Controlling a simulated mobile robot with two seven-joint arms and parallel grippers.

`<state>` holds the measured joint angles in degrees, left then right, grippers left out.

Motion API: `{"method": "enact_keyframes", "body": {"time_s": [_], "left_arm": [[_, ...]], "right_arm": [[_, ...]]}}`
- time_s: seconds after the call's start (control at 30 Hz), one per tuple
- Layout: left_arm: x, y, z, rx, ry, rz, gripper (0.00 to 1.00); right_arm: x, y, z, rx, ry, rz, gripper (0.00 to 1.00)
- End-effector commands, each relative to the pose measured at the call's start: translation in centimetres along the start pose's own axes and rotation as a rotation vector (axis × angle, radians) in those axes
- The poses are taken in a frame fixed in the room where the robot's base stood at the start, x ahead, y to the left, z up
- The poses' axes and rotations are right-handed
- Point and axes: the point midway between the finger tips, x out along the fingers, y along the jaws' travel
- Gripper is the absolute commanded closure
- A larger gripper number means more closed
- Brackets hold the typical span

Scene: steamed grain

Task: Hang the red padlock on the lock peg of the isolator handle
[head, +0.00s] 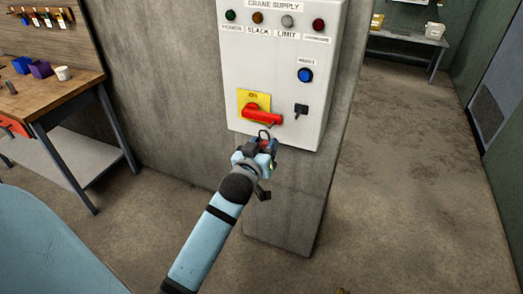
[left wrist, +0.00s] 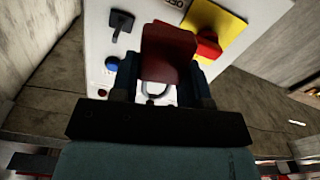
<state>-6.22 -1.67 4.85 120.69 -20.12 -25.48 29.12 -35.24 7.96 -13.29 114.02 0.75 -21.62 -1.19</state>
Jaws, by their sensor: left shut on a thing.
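My left gripper (head: 264,150) is shut on the red padlock (left wrist: 168,52) in front of the panel's lower edge. The padlock's grey shackle (head: 264,134) sticks up in the head view, just below the red isolator handle (head: 262,117). In the left wrist view the padlock body stands between the fingers and hides part of the panel. The handle sits on a yellow plate (head: 243,98); it also shows in the left wrist view (left wrist: 208,46). The shackle and handle look close, but I cannot tell whether they touch. The lock peg is too small to make out. My right gripper is out of view.
The white control panel (head: 240,60) hangs on a concrete pillar (head: 180,70). It bears lamps, a blue button (head: 305,75) and a black fitting (head: 301,110). A wooden workbench (head: 45,98) stands at left. The floor at right is mostly open.

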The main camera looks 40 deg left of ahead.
Motion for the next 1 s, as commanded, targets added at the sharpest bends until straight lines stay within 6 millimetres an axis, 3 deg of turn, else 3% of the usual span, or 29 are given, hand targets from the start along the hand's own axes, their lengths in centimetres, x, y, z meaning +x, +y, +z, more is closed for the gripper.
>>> {"method": "enact_keyframes", "body": {"time_s": [1.0], "left_arm": [[6.0,-0.2,0.8,0.0,0.0,0.0,0.83]], "right_arm": [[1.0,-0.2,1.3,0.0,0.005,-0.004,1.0]]}}
